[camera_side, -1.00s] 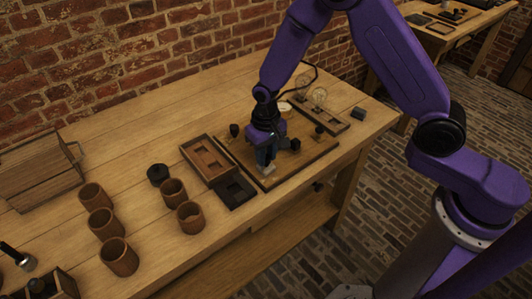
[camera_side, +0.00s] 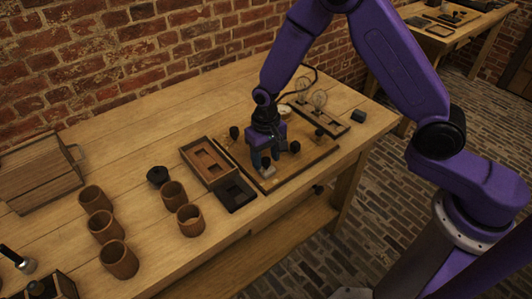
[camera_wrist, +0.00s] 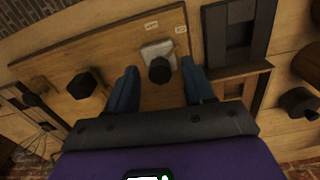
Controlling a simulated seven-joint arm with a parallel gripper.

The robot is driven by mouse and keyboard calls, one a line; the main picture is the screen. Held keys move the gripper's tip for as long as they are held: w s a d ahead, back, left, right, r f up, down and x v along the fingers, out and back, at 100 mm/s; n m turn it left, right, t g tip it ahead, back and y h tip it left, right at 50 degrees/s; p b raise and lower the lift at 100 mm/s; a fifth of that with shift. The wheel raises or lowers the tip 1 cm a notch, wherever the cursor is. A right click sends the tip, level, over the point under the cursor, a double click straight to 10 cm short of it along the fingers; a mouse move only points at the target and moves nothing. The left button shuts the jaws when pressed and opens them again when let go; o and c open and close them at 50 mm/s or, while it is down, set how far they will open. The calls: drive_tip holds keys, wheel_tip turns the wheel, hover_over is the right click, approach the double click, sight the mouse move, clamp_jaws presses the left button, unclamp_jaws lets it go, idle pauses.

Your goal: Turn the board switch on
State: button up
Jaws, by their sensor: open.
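The board (camera_side: 302,168) is a flat wooden panel on the bench. My gripper (camera_wrist: 160,85) is open, with one blue finger on each side of the knob and nothing held. In the side view my gripper (camera_side: 266,162) points down low over the front left of the board. I cannot tell if the fingers touch the knob.
Dark knobs (camera_side: 295,146) stand on the board. A wooden tray (camera_side: 208,163) and a dark tray (camera_side: 235,193) lie left of it. Two bulbs (camera_side: 320,98) stand at the back right. Several brown jars (camera_side: 118,259) stand at the left. The bench behind the tray is clear.

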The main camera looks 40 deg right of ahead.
sight(266, 160)
wheel_tip(266, 160, up, 17)
drive_tip(key=shift+r, duration=0.2)
idle(0.4)
drive_tip(key=s+d+n, duration=0.3)
drive_tip(key=s+n, duration=0.1)
drive_tip(key=s, duration=0.5)
drive_tip(key=s+d+r+n, duration=0.1)
drive_tip(key=s+d+n, duration=0.3)
drive_tip(key=s, duration=0.6)
drive_tip(key=s+d+n, duration=0.4)
drive_tip(key=s+n, duration=0.1)
drive_tip(key=s, duration=0.4)
drive_tip(key=shift+s+r+n, duration=0.15)
drive_tip(key=shift+s+n, duration=0.15)
drive_tip(key=shift+s, duration=0.05)
drive_tip(key=shift+o, duration=0.4)
drive_tip(key=shift+d, duration=0.1)
